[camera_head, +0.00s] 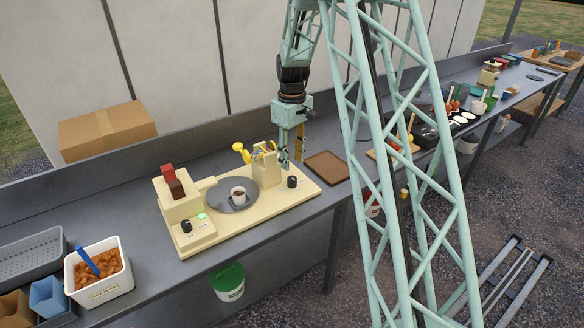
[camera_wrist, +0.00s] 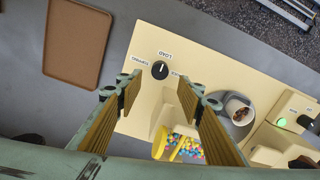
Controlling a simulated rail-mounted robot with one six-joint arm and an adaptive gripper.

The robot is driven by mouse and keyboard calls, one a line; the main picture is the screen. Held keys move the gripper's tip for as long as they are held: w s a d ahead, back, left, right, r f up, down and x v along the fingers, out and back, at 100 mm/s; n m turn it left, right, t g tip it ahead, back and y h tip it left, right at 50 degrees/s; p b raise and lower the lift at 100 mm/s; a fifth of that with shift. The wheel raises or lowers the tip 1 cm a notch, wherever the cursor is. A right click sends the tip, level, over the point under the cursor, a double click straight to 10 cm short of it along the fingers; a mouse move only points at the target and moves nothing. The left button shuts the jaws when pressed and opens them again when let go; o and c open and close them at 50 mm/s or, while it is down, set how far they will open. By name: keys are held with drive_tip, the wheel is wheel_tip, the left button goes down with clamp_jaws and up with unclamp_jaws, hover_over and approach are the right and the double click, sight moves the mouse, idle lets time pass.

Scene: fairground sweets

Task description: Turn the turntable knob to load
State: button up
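The black turntable knob (camera_head: 292,182) stands at the right end of the cream machine. In the wrist view the knob (camera_wrist: 160,71) lies between and just beyond my fingertips. Its pale mark seems to point up and slightly right in that view, towards the label that looks like LOAD (camera_wrist: 165,55); two other labels flank it. The grey turntable (camera_head: 216,197) carries a white cup (camera_head: 238,196) with dark contents, also seen in the wrist view (camera_wrist: 238,106). My gripper (camera_head: 292,160) is open and empty above the knob's end of the machine, its fingers (camera_wrist: 160,88) pointing down.
A cream dispenser block (camera_head: 267,170) with colourful sweets and a yellow part (camera_head: 241,152) stands close behind the knob. A brown tray (camera_head: 327,167) lies to the right. Another black knob (camera_head: 186,227) and a green light (camera_head: 202,216) are at the machine's left end.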

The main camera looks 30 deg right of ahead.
drive_tip(key=shift+r, duration=1.25)
drive_tip(key=s+a+r+m+t+b, duration=0.1)
drive_tip(key=s+a+r, duration=0.6)
drive_tip(key=s+r, duration=0.45)
drive_tip(key=s+a+r+m+t+b, duration=0.1)
drive_tip(key=s+a+r, duration=0.8)
drive_tip(key=r, duration=0.4)
drive_tip(key=s+a+m+t, duration=0.1)
drive_tip(key=s+a, duration=0.2)
drive_tip(key=s, duration=1.2)
drive_tip(key=s+a+r+t+b, duration=0.1)
drive_tip(key=s+a, duration=0.2)
drive_tip(key=s, duration=1.2)
drive_tip(key=shift+s+a+r+m, duration=0.2)
drive_tip(key=shift+s+m, duration=0.05)
drive_tip(key=shift+m, duration=0.15)
